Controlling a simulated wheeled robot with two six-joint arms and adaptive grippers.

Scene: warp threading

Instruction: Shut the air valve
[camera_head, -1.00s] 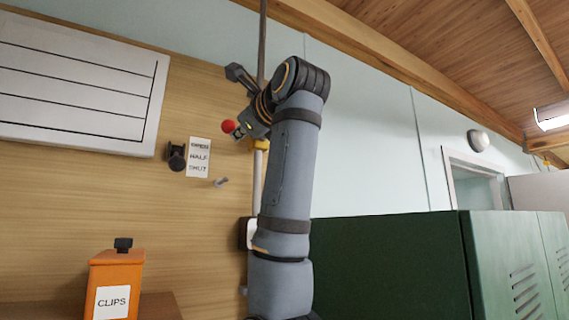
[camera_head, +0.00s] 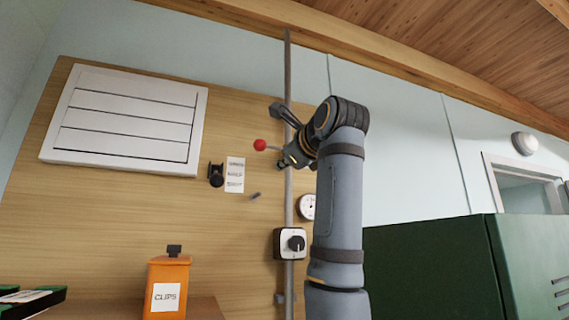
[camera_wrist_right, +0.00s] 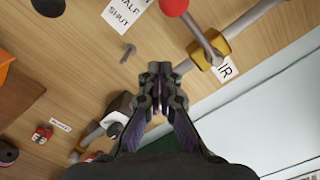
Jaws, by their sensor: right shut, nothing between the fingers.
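The air valve's lever ends in a red ball (camera_head: 260,145), left of the vertical grey pipe (camera_head: 288,80). The wrist view shows the red ball (camera_wrist_right: 173,5), a grey lever and a yellow valve body (camera_wrist_right: 209,50) on the pipe. The lever lies across the pipe there. An "AIR"-like label (camera_wrist_right: 226,70), partly covered, is beside the body. My right gripper (camera_head: 291,158) is close to the valve and hides its body in the head view. In the wrist view the right gripper (camera_wrist_right: 160,72) is shut and empty, apart from the lever. My left gripper is out of view.
A label plate (camera_head: 235,175), reading OPEN, HALF, SHUT earlier, is beside a black knob (camera_head: 216,175). A small peg (camera_head: 255,196), gauge (camera_head: 307,206) and black rotary switch (camera_head: 291,243) are nearby. An orange CLIPS box (camera_head: 167,284) stands below; green lockers (camera_head: 430,265) are right.

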